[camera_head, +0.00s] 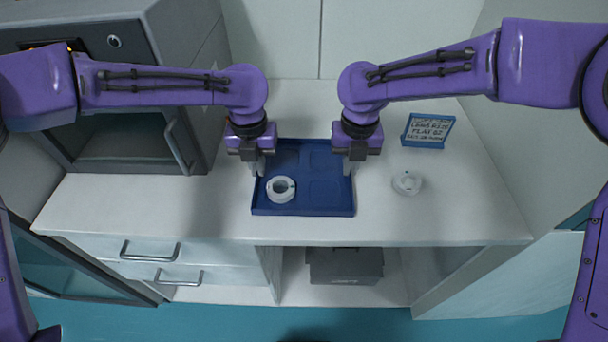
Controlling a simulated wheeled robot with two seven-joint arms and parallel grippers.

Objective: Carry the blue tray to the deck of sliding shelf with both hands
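The blue tray (325,205) lies flat on the white countertop, with shallow recesses in its floor. A white ring-shaped part (273,194) sits in its front left area. My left gripper (259,168) points down at the tray's left rim, and my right gripper (348,166) points down at its right rim. Both appear to touch or straddle the rims, but the fingers are small and partly hidden, so I cannot tell whether they are shut on it. I cannot clearly pick out the sliding shelf's deck.
A blue-framed sign (428,131) and another white ring part (399,187) are on the counter at right. A grey cabinet (130,135) with an open-looking bay stands at left. Drawers and a compartment with a dark box (345,267) are below. The counter's front strip is clear.

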